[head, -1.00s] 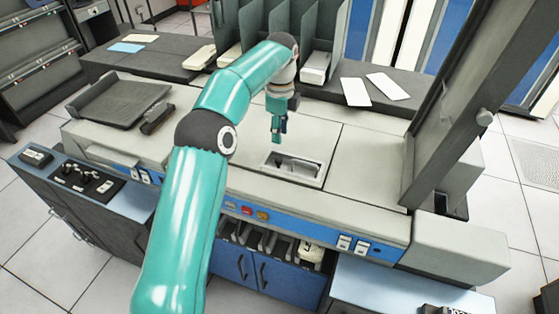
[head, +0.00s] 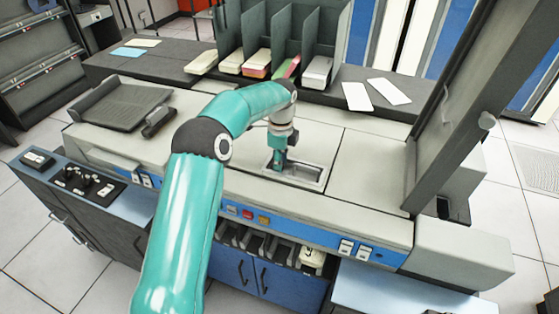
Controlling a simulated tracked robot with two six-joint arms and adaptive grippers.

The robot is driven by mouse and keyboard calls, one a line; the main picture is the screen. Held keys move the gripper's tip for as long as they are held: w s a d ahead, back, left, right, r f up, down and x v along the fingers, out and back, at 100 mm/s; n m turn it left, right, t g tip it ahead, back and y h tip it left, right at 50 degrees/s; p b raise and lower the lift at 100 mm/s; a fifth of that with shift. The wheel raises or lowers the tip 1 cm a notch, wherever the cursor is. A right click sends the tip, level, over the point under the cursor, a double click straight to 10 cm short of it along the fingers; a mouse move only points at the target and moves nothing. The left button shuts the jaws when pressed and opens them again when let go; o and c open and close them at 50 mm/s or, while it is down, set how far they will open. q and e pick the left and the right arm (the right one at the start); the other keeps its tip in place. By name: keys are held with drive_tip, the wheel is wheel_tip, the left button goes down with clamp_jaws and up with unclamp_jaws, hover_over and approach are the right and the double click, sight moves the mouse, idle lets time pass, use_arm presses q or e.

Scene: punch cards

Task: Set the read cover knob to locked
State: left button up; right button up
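A dark part, possibly the read cover knob, lies in a light-rimmed rectangular recess (head: 322,178) in the machine top; my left gripper hides most of it, and its setting cannot be read. My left gripper (head: 279,164) points down into the left part of this recess. Its fingers are small and partly hidden, so I cannot tell whether they are open, shut or touching the part. A round grey knob (head: 487,119) also shows on the side of the dark upright frame at the right. My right gripper is not in view.
The dark upright frame (head: 465,100) stands right of the recess. A dark tray (head: 122,105) lies on the machine top at the left. Upright dividers with card stacks (head: 257,63) stand behind. Buttons (head: 247,215) line the blue front strip. The top right of the recess is clear.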

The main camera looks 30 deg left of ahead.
use_arm(q)
clamp_jaws()
drive_tip(key=shift+s+a+r+p, duration=0.15)
drive_tip(key=shift+a+p, duration=0.4)
drive_tip(key=shift+a, duration=0.5)
drive_tip(key=shift+o, duration=0.8)
unclamp_jaws()
drive_tip(key=shift+o, duration=0.5)
drive_tip(key=shift+s, duration=0.1)
